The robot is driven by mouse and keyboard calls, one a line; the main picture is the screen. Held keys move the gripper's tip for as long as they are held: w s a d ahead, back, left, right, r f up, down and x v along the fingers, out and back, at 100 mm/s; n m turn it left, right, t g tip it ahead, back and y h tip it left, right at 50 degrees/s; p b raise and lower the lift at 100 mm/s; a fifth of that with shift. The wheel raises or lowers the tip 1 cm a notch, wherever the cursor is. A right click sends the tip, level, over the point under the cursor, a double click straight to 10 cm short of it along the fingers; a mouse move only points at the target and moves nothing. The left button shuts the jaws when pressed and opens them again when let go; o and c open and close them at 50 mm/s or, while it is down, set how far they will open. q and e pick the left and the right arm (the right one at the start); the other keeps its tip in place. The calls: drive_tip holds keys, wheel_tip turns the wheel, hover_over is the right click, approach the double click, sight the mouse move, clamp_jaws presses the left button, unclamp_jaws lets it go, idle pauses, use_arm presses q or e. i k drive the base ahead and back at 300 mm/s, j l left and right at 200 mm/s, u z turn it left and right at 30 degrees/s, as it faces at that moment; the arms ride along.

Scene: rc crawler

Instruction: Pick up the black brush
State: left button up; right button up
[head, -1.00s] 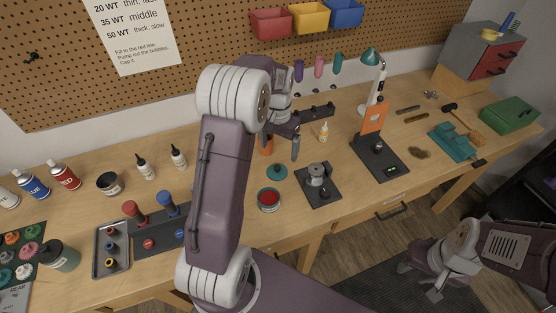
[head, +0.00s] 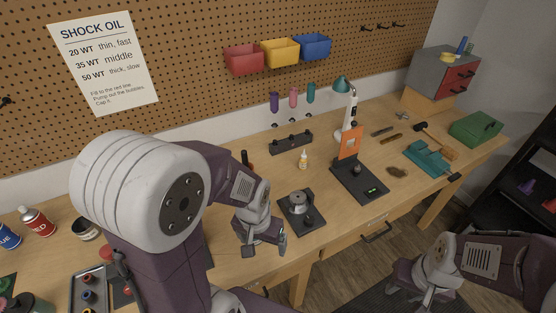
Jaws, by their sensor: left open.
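I cannot single out the black brush with certainty. A small tool with a black head (head: 420,127) and a light wooden handle lies at the back right of the bench. Two slim sticks, one dark (head: 382,131) and one brown (head: 391,139), lie to its left; their kind is too small to tell. My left gripper (head: 265,247) is open and empty over the bench's front part, left of and apart from these tools. My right gripper (head: 424,295) is low at the right, in front of the bench; its jaws are unclear.
A black pad with a round metal part (head: 298,207), an orange stand on a black base (head: 348,145), a dropper bottle (head: 303,160), a teal vise-like tool (head: 428,157) and a green box (head: 476,129) stand on the bench. A dark rack (head: 290,143) lies behind.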

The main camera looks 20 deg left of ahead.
sight(244, 152)
drive_tip(key=u, duration=1.1)
